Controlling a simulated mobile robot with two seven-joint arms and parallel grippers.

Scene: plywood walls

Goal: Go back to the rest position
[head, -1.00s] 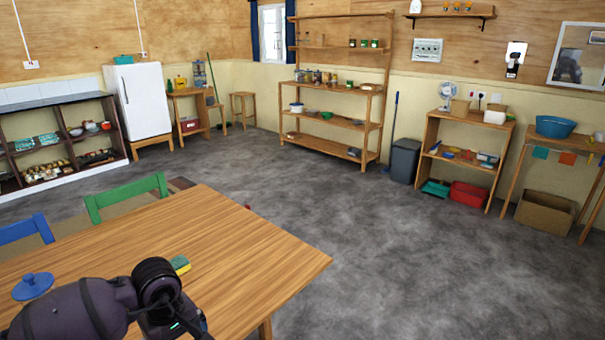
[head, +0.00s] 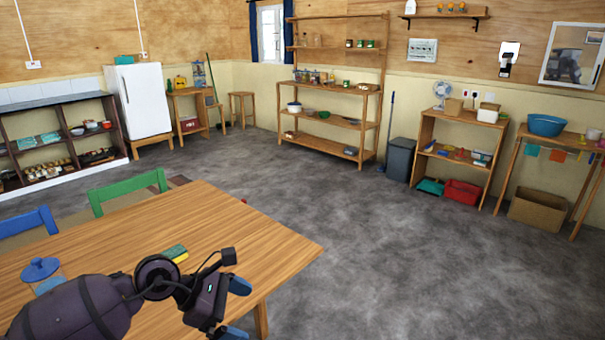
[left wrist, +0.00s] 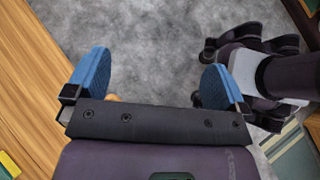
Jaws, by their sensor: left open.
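My left gripper (head: 238,308) is over the right edge of the wooden table (head: 225,225) in the head view, at the end of my dark arm. Its two blue fingers are spread apart with nothing between them. In the left wrist view the open left gripper (left wrist: 155,82) has grey floor behind it, with the table (left wrist: 25,90) at the left. My right gripper is not in the head view. Dark parts of my own body show at the right of the left wrist view.
The grey floor (head: 400,250) to the right is clear, up to shelves along the walls.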

